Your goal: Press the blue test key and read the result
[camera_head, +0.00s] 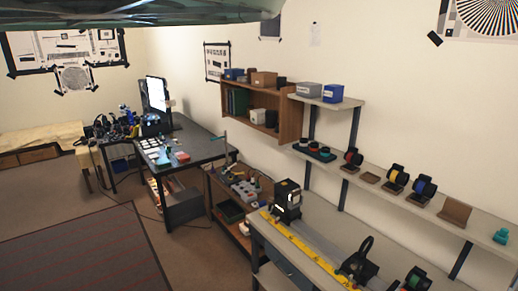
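I cannot make out a blue test key or a readable result in the head view. A black upright device (287,201) stands on the near bench (318,228), beside a long yellow ruled strip (295,247). Further back, a bright white screen (156,95) stands on the dark desk (205,152), too small to read. Small pale pieces and a red item (182,157) lie on that desk. My gripper is not in view.
A wall shelf (470,228) at the right carries several dark holders with coloured rings. A wooden cabinet (291,117) hangs on the wall, near a blue box (333,93). A low wooden unit (222,190) stands between desk and bench. The floor with a dark rug (85,255) is clear at left.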

